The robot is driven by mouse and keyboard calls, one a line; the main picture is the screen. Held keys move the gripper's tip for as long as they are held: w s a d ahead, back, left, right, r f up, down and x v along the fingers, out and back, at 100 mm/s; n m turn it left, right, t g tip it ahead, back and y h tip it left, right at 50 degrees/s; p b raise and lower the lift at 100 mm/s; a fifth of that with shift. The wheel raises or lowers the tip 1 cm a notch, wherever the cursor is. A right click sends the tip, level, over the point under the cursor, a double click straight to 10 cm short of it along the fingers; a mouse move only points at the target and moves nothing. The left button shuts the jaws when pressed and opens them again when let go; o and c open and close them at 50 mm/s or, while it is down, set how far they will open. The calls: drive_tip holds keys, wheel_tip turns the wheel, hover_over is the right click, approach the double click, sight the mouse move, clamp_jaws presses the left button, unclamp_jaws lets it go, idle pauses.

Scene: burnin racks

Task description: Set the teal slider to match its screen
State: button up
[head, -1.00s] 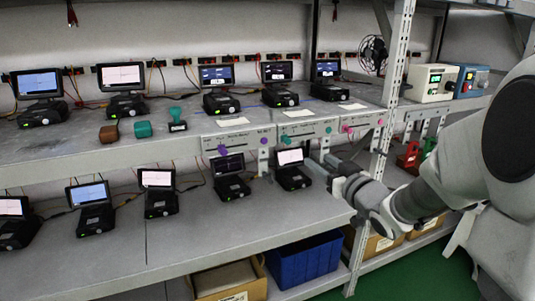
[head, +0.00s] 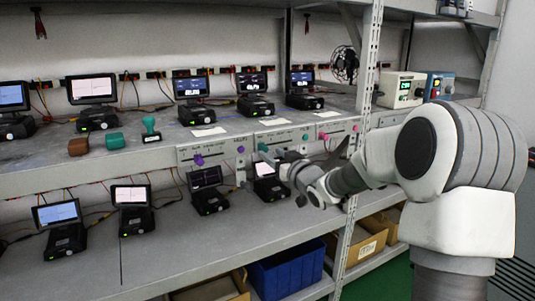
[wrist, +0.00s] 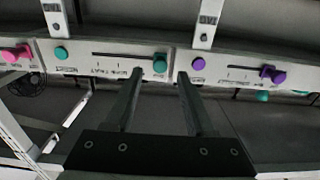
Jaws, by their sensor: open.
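The teal slider's panel (head: 286,138) is on the upper shelf's front edge, between the purple and pink ones. Its teal knob (head: 263,147) is at the left end of the slot in the head view. In the wrist view, turned about, the knob (wrist: 160,64) is at the slot's right end, and a round teal button (wrist: 61,52) is at the panel's left. My gripper (wrist: 160,75) is open, its fingertips on either side of the knob in the picture; I cannot tell whether they touch it. The screen above (head: 251,82) is lit, its text too small to read.
The purple slider (head: 198,159) and pink slider (head: 324,136) flank the teal panel. Several small screens stand on both shelves. A teal-handled stamp (head: 150,130) stands on the upper shelf. A metal post (head: 367,90) rises right of the panels. A blue bin (head: 287,272) sits below.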

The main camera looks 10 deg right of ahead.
sight(266, 149)
drive_tip(key=shift+x, duration=1.85)
clamp_jaws()
